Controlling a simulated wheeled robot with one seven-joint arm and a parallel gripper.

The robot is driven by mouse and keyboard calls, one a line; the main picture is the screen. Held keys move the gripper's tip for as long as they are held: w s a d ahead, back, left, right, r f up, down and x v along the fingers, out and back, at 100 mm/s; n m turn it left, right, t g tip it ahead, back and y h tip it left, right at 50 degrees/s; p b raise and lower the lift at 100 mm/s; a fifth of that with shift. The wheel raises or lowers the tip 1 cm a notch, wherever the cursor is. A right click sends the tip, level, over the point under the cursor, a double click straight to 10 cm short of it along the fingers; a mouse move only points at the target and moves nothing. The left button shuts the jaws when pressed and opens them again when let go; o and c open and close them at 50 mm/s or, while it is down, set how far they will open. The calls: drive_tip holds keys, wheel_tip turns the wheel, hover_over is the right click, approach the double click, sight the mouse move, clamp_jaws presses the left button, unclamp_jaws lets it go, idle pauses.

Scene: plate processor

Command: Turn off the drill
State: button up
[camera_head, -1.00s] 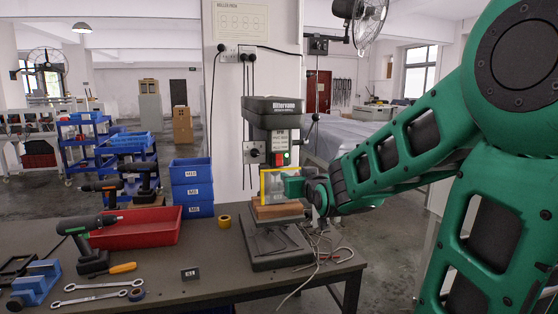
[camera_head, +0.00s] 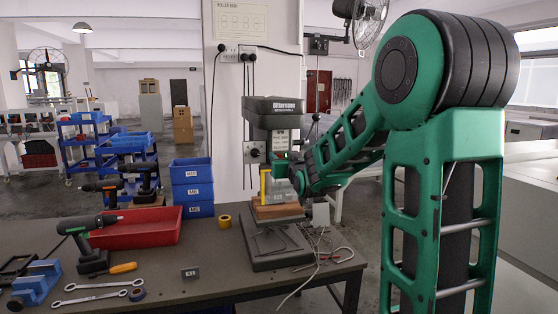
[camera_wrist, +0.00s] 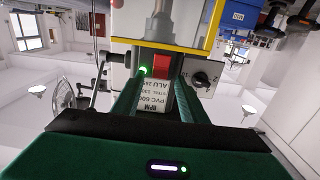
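The drill press (camera_head: 272,112) stands at the back edge of the bench, with a yellow-framed clear guard (camera_head: 264,186) below its head. In the upside-down wrist view, its red button (camera_wrist: 161,66) and a lit green light (camera_wrist: 143,71) show on the front panel. My gripper (camera_wrist: 157,84) is open, with its two green fingers apart and nothing held between them. The fingers point at the panel, with the red button between their tips in the picture. I cannot tell whether they touch it. In the head view, my gripper and wrist hide the button.
A black knob (camera_wrist: 201,79) sits beside the button, and the yellow guard edge is close to the fingers. A wooden block (camera_head: 277,211) lies on the drill base. Loose cables (camera_head: 322,250) lie to its right. A red tray (camera_head: 135,228) and tools are at the left.

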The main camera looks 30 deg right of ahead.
drive_tip(key=shift+w+d, duration=0.15)
drive_tip(key=shift+w, duration=0.25)
drive_tip(key=shift+c, duration=0.3)
clamp_jaws()
drive_tip(key=shift+f, duration=0.1)
drive_tip(key=t, duration=0.2)
drive_tip(key=f+t+h, duration=0.1)
drive_tip(key=shift+s+a+t, duration=0.15)
drive_tip(key=shift+a+t, duration=0.2)
drive_tip(key=shift+t, duration=0.05)
